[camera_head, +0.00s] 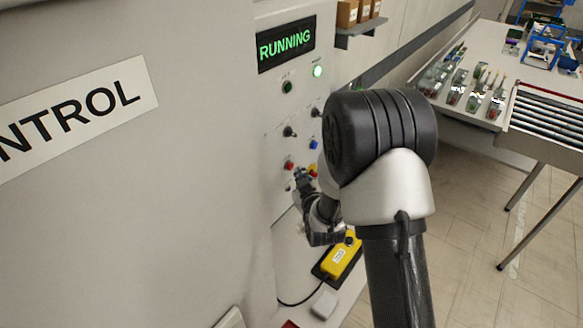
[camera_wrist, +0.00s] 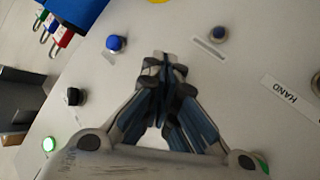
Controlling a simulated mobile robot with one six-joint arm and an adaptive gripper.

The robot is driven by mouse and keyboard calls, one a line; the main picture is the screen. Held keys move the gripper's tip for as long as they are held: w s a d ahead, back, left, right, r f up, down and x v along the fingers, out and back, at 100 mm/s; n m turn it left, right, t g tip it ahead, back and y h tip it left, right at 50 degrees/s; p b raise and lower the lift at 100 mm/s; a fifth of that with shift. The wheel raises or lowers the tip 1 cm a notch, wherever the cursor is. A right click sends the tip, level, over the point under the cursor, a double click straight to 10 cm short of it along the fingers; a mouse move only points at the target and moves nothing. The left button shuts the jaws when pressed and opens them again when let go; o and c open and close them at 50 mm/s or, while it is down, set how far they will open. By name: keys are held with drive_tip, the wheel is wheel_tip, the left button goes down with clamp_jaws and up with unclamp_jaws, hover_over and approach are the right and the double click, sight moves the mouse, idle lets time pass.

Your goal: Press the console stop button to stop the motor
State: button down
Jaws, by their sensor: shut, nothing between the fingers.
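The console panel (camera_head: 268,115) is an upright grey face with a display (camera_head: 286,45) reading RUNNING in green and a lit green lamp (camera_head: 317,71). A red button (camera_head: 289,165) sits low on the panel, and a red and yellow control (camera_head: 313,169) is partly hidden behind my arm. I cannot read which one is stop. My gripper (camera_head: 302,178) is shut and empty in front of the lower panel, close to these controls. In the wrist view my gripper (camera_wrist: 166,62) points at the panel, below a yellow piece (camera_wrist: 157,2) cut by the top edge.
A yellow box (camera_head: 341,256) with a cable lies below. A roller conveyor (camera_head: 548,115) stands at right.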

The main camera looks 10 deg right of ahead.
drive_tip(key=shift+w+a, duration=0.25)
drive_tip(key=shift+w+a+b, duration=0.35)
drive_tip(key=shift+b, duration=0.1)
idle(0.7)
idle(0.4)
drive_tip(key=shift+s+d+b, duration=0.3)
drive_tip(key=shift+s+d, duration=0.35)
drive_tip(key=s+d, duration=0.3)
drive_tip(key=shift+s+d, duration=0.25)
idle(0.8)
